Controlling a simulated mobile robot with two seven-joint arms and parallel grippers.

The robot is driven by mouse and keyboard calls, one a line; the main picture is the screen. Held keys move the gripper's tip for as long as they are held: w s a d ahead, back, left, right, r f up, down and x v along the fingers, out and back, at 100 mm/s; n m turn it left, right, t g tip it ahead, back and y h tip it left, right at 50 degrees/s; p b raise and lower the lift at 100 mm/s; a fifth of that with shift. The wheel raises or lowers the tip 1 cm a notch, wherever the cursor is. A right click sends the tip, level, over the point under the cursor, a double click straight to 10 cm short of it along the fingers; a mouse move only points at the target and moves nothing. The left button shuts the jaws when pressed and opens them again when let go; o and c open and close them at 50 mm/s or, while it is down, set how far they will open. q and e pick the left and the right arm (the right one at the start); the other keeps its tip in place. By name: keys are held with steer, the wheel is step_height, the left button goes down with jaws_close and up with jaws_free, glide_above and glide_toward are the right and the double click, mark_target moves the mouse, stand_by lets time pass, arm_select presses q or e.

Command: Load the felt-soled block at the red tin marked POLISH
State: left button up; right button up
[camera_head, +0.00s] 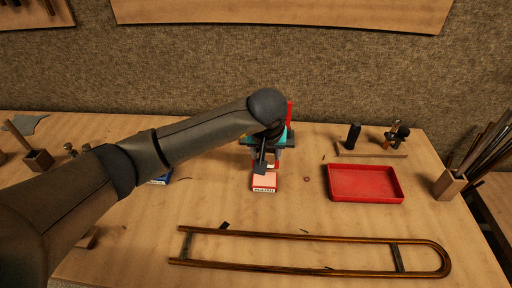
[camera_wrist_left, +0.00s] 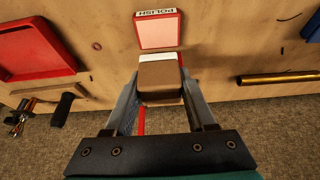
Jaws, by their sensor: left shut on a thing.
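The red tin marked POLISH (camera_head: 264,182) lies on the bench in front of my left gripper, its pale pink top showing. It also shows at the top of the left wrist view (camera_wrist_left: 158,31). My left gripper (camera_wrist_left: 160,97) is shut on the felt-soled block (camera_wrist_left: 161,82), a brown block with a white sole layer facing the tin. The block is close to the tin's near edge in the wrist view; whether they touch, I cannot tell. In the head view my left gripper (camera_head: 261,164) hides most of the block. My right gripper is not in view.
A red tray (camera_head: 364,184) stands to the right of the tin. A long brass slide (camera_head: 310,237) lies along the bench front. A blue tin (camera_head: 160,180) is partly hidden by my left arm. A dark cylinder (camera_head: 353,136) stands behind the tray.

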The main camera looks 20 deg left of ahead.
arm_select(q)
steer(key=b, duration=0.3)
glide_above(265, 179)
step_height(265, 179, down, 5)
steer(key=shift+r, duration=0.1)
steer(key=shift+f+b, duration=0.4)
steer(key=shift+b, duration=0.05)
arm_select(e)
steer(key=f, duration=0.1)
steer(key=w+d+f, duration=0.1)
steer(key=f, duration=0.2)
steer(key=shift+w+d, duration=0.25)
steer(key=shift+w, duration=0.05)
arm_select(q)
steer(key=shift+f, duration=0.2)
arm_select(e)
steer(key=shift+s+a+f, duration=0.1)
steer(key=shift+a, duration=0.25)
arm_select(q)
steer(key=shift+f+b, duration=0.25)
steer(key=shift+b, duration=0.05)
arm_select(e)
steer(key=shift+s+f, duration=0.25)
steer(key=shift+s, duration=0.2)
arm_select(q)
steer(key=shift+f, duration=0.15)
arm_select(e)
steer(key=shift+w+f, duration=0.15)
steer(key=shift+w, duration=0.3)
